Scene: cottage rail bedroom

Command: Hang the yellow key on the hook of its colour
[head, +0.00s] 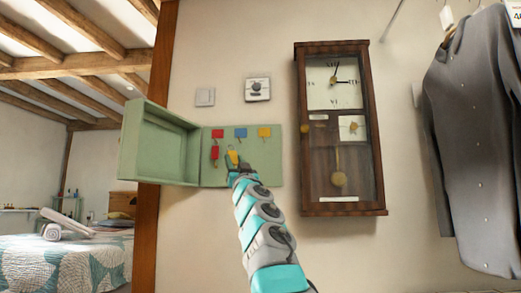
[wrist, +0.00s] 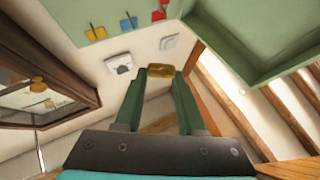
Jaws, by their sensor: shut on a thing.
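My gripper (head: 237,170) is shut on the yellow key (head: 233,156) in front of the lower part of the green key cabinet (head: 267,172). In the wrist view, the yellow key (wrist: 160,71) lies across between the two fingertips. The yellow hook plate (head: 264,132) is at the right of the hook row, above and to the right of the key. No key shows on it. The gap in depth between key and board is hard to tell.
A red plate (head: 217,134) with a red key (head: 215,153) hanging below it is left of my gripper. A blue plate (head: 240,133) is between red and yellow. The cabinet's open door (head: 157,145) sticks out left. A wall clock (head: 378,130) is close on the right.

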